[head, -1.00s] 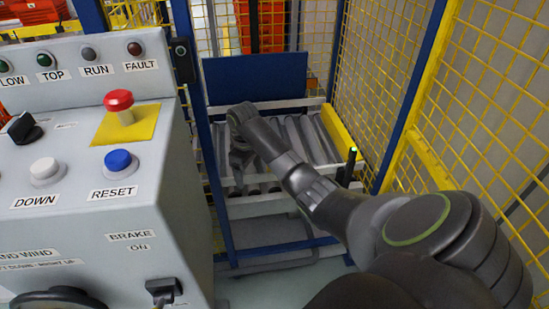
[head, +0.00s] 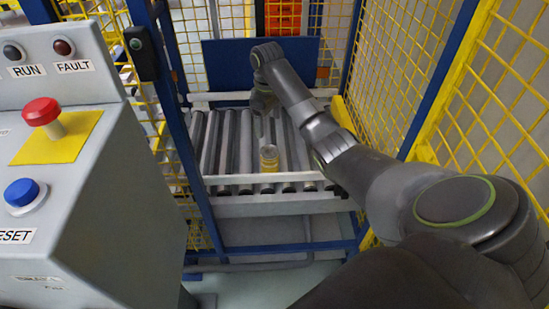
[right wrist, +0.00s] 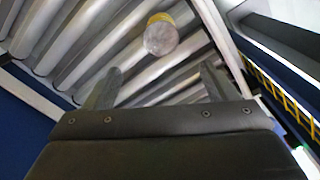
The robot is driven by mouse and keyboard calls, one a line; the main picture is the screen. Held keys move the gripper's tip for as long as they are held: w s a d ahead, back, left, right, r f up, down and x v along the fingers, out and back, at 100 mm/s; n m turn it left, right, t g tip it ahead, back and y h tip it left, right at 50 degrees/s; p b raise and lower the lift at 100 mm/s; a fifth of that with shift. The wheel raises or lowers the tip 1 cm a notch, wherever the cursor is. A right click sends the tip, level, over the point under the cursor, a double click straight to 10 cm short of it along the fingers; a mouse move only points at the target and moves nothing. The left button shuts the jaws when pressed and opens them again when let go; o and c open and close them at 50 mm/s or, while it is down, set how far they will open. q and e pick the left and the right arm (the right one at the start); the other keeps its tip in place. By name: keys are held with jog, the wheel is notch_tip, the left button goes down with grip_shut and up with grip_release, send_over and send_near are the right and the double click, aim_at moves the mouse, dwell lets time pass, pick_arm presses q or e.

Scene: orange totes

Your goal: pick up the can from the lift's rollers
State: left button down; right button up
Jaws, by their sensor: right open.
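The can (head: 269,158) stands upright on the lift's rollers (head: 225,140), near their front edge. It has a yellow side and a grey top. In the right wrist view the can (right wrist: 160,36) shows beyond the fingertips, roughly between their lines, with its round grey top facing the camera. My right gripper (head: 266,126) hangs over the rollers, just behind and above the can in the head view. In the right wrist view the right gripper (right wrist: 160,72) has its two fingers wide apart with nothing between them. My left gripper is in neither view.
A white front rail (head: 270,178) borders the rollers. A blue panel (head: 225,60) stands behind them. Yellow mesh fencing (head: 500,90) and blue posts close in the sides. A grey control console (head: 90,190) stands at the left. The rollers around the can look clear.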

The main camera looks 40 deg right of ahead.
aim_at(269, 151)
notch_tip(269, 151, down, 10)
jog(key=shift+a+f+b, duration=0.15)
jog(key=shift+b, duration=0.95)
jog(key=f+b, duration=0.1)
jog(key=f, duration=0.3)
jog(key=shift+s+f+b, duration=0.2)
jog(key=shift+b, duration=0.1)
jog(key=shift+f, duration=0.4)
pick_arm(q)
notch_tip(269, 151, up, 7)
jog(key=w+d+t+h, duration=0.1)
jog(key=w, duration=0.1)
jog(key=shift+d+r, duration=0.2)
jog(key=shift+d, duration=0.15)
